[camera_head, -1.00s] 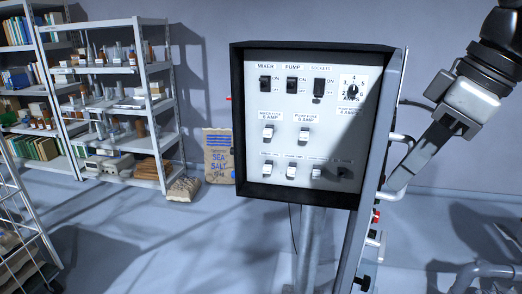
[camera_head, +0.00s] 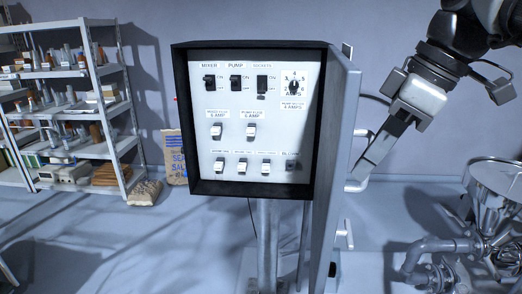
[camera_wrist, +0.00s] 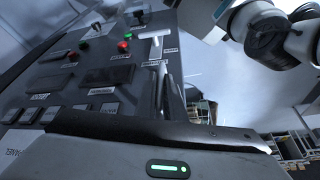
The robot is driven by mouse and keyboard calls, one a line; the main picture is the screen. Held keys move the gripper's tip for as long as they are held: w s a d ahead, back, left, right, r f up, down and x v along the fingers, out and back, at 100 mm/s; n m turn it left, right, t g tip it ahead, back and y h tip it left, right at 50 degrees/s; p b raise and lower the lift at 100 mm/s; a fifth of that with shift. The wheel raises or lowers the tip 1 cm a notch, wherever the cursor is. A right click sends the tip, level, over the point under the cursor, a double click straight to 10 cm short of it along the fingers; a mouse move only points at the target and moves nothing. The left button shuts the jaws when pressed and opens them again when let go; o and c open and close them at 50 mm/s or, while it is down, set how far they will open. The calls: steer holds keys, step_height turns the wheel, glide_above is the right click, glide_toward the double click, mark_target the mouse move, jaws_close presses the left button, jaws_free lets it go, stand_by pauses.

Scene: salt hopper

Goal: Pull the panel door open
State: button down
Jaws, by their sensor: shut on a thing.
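The panel door (camera_head: 336,165) stands open at the right side of the black-edged panel box (camera_head: 183,120). The head view shows it at a steep angle. A pale bar handle (camera_head: 356,186) sticks out from its outer face. My gripper (camera_head: 364,174) is shut on this handle, to the right of the door. In the wrist view the door's outer face (camera_wrist: 75,62) fills the left, with red and green buttons and a T-shaped latch (camera_wrist: 152,45). My gripper's body with a green light crosses the bottom. The grip itself is hard to see there.
Inside the box is a white switch panel (camera_head: 226,110) with switches, fuses and a dial. A metal post (camera_head: 267,235) holds the box. A steel hopper (camera_head: 495,205) with pipes stands at right. Shelves (camera_head: 85,72) and a salt sack (camera_head: 175,160) are at left. Floor between is clear.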

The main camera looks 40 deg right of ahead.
steer(key=shift+r, duration=0.1)
steer(key=c, duration=1.8)
jaws_free()
steer(key=shift+c, duration=0.2)
steer(key=p+v, duration=0.5)
steer(key=v, duration=1.2)
steer(key=shift+s+r, duration=0.15)
